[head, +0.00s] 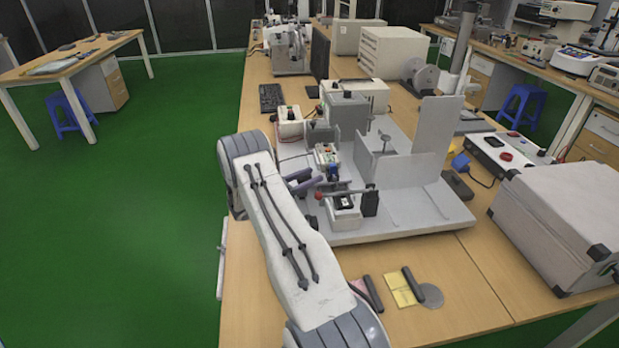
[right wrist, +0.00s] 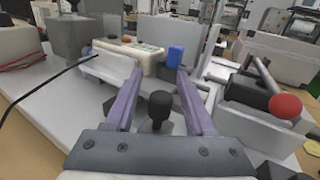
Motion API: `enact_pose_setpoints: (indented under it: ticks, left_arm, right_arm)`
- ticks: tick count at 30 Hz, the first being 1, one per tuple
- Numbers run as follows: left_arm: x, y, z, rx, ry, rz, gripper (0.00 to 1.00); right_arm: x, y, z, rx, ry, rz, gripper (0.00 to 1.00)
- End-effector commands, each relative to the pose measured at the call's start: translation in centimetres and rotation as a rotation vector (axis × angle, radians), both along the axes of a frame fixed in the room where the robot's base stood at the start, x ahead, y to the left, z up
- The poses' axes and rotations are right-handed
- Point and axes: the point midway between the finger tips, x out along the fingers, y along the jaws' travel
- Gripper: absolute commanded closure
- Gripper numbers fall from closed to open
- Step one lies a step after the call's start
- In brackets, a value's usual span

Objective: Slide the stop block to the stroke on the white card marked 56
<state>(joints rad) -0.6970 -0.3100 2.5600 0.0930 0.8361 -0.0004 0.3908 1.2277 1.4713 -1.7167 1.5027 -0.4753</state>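My right gripper (head: 314,179) reaches over the left part of a grey machine base plate (head: 400,222). In the right wrist view its two purple fingers (right wrist: 160,78) stand wide apart. A black round-topped knob (right wrist: 160,104) shows in the gap between them, with no finger visibly touching it. Beyond the fingertips are a pale box (right wrist: 134,58) with an orange button and a small blue part (right wrist: 175,56). I cannot pick out the stop block for certain, nor read a white card marked 56. My left gripper is in neither view.
A lever with a red ball (right wrist: 285,106) stands close on the right of the gripper. A black cable crosses at the left in the wrist view. Upright grey plates (head: 436,125) rise on the base. A grey case (head: 565,215) stands at the right. Yellow notes (head: 401,290) lie in front.

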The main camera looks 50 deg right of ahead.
Motion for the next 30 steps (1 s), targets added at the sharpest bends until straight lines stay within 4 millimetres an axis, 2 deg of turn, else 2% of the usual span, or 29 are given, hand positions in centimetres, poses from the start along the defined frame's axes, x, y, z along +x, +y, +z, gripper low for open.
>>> enact_pose_setpoints:
  ticks: [11, 14, 24, 30]
  left_arm:
    - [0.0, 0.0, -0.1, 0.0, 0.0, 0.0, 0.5]
    - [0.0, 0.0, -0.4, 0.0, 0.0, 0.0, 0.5]
    - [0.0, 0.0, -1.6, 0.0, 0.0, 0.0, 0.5]
    - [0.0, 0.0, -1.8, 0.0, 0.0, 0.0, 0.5]
  right_arm:
    - [0.1, 0.4, -0.1, 0.001, -0.001, 0.001, 0.43]
    - [0.5, 1.7, -0.1, -0.001, -0.002, 0.004, 0.43]
    - [2.0, 8.0, -0.1, 0.0, -0.001, 0.004, 0.43]
    - [2.4, 9.9, -0.1, 0.001, 0.0, 0.001, 0.43]
